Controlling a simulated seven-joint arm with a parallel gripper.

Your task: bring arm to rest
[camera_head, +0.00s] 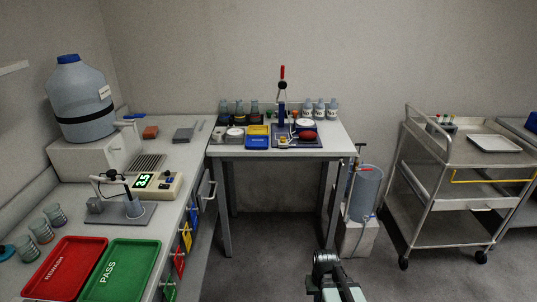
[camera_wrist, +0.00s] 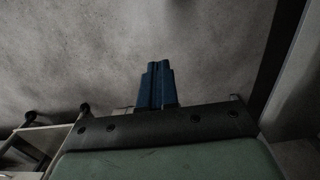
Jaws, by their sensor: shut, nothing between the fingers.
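My gripper (camera_wrist: 157,66) shows in the wrist view as two dark blue fingers side by side, pressed together with nothing between them. A plain grey surface fills the view beyond the fingertips, with nothing touching them. In the head view part of my arm shows at the bottom, right of centre, low in front of the table. The fingers cannot be made out there.
A white table (camera_head: 279,152) with bottles and trays stands at the back. A left bench holds a red tray (camera_head: 60,272) and a green tray (camera_head: 120,268). A steel cart (camera_head: 455,195) stands right. Floor between is open.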

